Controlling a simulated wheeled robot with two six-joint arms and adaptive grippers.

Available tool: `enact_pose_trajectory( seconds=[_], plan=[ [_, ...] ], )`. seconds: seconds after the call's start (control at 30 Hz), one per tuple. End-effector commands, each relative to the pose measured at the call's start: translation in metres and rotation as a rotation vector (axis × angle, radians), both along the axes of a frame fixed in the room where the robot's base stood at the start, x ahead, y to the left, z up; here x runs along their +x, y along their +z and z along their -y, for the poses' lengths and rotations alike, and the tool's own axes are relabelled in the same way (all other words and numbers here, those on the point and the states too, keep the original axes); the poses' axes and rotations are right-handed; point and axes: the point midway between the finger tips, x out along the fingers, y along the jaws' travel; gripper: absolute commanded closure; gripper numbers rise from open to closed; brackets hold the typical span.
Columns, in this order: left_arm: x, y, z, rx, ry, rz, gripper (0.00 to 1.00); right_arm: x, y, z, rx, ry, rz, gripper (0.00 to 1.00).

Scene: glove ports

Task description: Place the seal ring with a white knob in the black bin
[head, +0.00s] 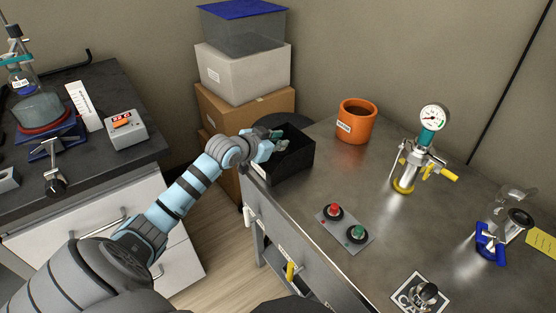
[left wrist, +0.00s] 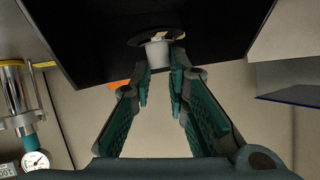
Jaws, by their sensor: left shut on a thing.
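The black bin (head: 294,166) stands at the left end of the grey bench. My left gripper (head: 279,140) is over the bin's opening, coming in from the left. In the left wrist view the seal ring's white knob (left wrist: 157,54) sits at my teal fingertips, with its dark disc beyond it, in front of the bin's dark inside (left wrist: 215,35). The gripper is shut on the knob. In the head view the fingers and bin hide most of the ring, and I cannot tell whether it touches the bin. My right gripper is not in view.
An orange pot (head: 357,122) stands right of the bin. Stacked boxes (head: 243,75) rise behind it. A gauge fixture (head: 420,160), a button panel (head: 345,230) and a blue-based device (head: 492,240) occupy the bench. Another bench (head: 95,100) is on the left.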

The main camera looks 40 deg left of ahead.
Motion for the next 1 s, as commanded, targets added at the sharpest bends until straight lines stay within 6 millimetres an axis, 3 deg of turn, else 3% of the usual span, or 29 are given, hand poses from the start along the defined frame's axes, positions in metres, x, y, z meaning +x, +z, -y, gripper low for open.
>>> enact_pose_trajectory(
  seconds=[0.27, 0.6, 0.63, 0.73, 1.0],
  plan=[
    [0.0, -0.047, 0.0, -0.001, 0.001, -0.002, 1.0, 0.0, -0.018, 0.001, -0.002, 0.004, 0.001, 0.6],
    [0.0, -0.049, 0.0, 0.001, -0.001, 0.001, 1.0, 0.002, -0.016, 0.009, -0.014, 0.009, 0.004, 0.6],
    [0.0, -0.049, 0.0, 0.001, -0.001, 0.001, 0.82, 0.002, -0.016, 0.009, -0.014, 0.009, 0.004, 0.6],
    [0.0, -0.049, 0.0, 0.001, -0.001, 0.001, 0.66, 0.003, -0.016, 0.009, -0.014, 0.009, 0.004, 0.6],
    [0.0, -0.049, 0.0, 0.001, -0.001, 0.001, 0.65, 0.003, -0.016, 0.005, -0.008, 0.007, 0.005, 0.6]
  ],
)
